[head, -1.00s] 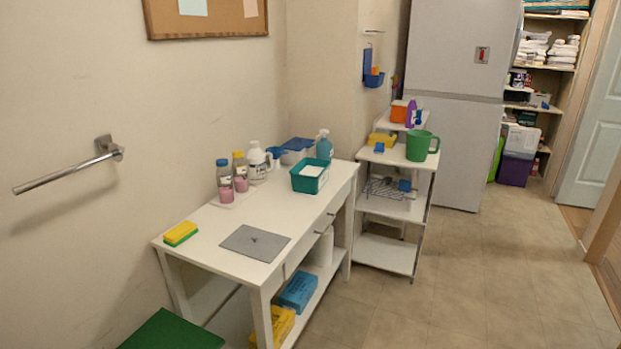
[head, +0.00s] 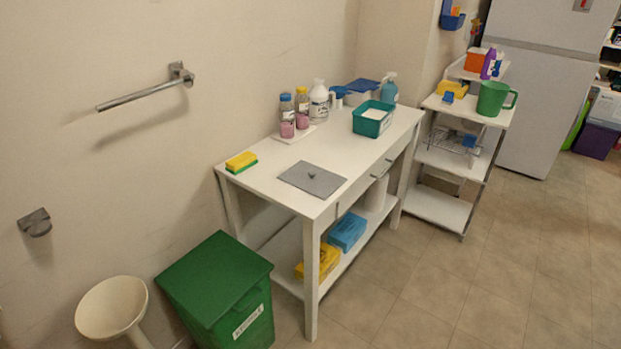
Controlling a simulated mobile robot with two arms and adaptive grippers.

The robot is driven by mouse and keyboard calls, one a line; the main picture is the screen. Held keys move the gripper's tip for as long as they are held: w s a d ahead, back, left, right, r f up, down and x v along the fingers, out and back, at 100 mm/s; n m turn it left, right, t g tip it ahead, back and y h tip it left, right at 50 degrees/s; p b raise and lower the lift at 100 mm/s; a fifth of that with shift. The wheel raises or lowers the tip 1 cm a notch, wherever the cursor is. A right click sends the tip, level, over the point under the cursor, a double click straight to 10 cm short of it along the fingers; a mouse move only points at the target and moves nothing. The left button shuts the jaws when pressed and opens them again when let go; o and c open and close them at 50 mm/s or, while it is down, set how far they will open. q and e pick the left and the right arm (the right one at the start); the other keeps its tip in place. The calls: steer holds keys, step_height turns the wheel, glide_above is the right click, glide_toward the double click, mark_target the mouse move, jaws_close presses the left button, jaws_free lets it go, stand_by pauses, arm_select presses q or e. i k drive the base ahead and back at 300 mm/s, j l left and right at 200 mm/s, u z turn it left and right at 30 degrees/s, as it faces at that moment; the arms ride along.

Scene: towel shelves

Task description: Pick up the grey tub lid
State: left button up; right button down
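The grey tub lid (head: 312,180) is a flat grey rectangle with a small knob in its middle. It lies flat on the white table (head: 268,197), close to the table's front edge at the near end. Nothing covers it. Neither of my grippers shows in the head view.
On the table are a yellow-green sponge (head: 241,162), a teal tub (head: 373,119), a spray bottle (head: 389,90) and several bottles at the back. A green bin (head: 213,281) and a cream pedestal bowl (head: 111,306) stand left of the table. A white trolley (head: 438,209) stands beyond. The floor (head: 450,285) in front is clear.

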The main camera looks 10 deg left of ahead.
mark_target(320, 182)
steer(key=i+j+z, duration=0.1)
steer(key=i+j, duration=0.15)
steer(key=i, duration=0.2)
steer(key=i+j, duration=0.25)
steer(key=i, duration=0.15)
steer(key=z, duration=0.05)
